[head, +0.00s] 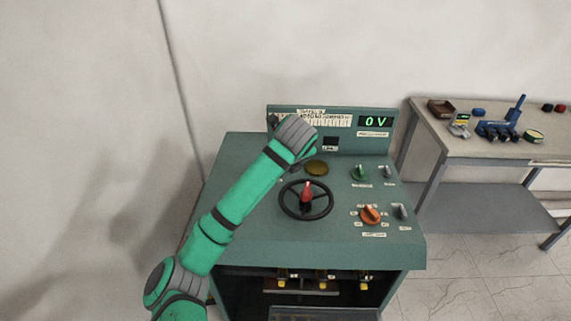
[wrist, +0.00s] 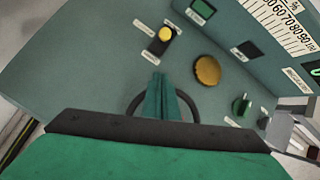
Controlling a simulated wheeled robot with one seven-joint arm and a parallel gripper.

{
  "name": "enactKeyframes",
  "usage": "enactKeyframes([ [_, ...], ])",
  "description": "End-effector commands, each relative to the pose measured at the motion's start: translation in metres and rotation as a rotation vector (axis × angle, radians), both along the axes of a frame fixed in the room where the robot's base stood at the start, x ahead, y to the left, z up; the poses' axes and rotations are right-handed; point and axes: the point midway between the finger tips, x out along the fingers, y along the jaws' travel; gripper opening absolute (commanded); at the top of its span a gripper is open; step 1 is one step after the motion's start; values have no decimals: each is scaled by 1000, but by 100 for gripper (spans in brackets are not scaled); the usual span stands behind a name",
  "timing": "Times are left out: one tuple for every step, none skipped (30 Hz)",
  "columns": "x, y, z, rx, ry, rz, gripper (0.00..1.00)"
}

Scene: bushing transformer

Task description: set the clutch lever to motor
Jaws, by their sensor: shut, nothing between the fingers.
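The wrist view shows a yellow-knobbed lever (wrist: 165,34) on a black plate, with small labels near both ends. It looks like the clutch lever, but the labels are too small to read. The knob sits toward the plate's upper end. My arm hides this lever in the head view. My gripper (wrist: 163,78) is shut and empty, its green fingers held together. In the wrist view its tips appear just below the lever's plate, over the handwheel (wrist: 194,101); I cannot tell their height. In the head view the fingers are hidden behind my wrist.
The green console (head: 250,225) carries the handwheel with a red piece at its hub, a brass disc (head: 317,167), a green knob (head: 360,173) and an orange knob (head: 371,214). Its display (head: 376,121) reads 0 V. A workbench (head: 440,124) with tools stands at right.

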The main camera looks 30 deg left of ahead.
Motion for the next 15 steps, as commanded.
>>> enactKeyframes([
  [3,4,-9,-1,2,2,0],
  [6,6,-14,-1,4,1,0],
  [9,9,-20,-2,3,1,0],
  [11,11,-24,-2,3,1,0],
  [14,13,-29,-2,3,1,0],
  [17,16,-35,-1,2,2,0],
  [20,18,-39,-1,2,2,0],
  [22,20,-44,-1,2,2,0],
  [25,23,-48,0,2,1,0],
  [27,29,-43,2,0,1,0],
  [30,33,-40,2,0,1,0],
  [32,37,-39,1,1,2,0],
  [34,40,-38,0,0,1,0],
  [35,42,-36,1,0,1,0],
  [37,45,-35,1,0,1,0],
])
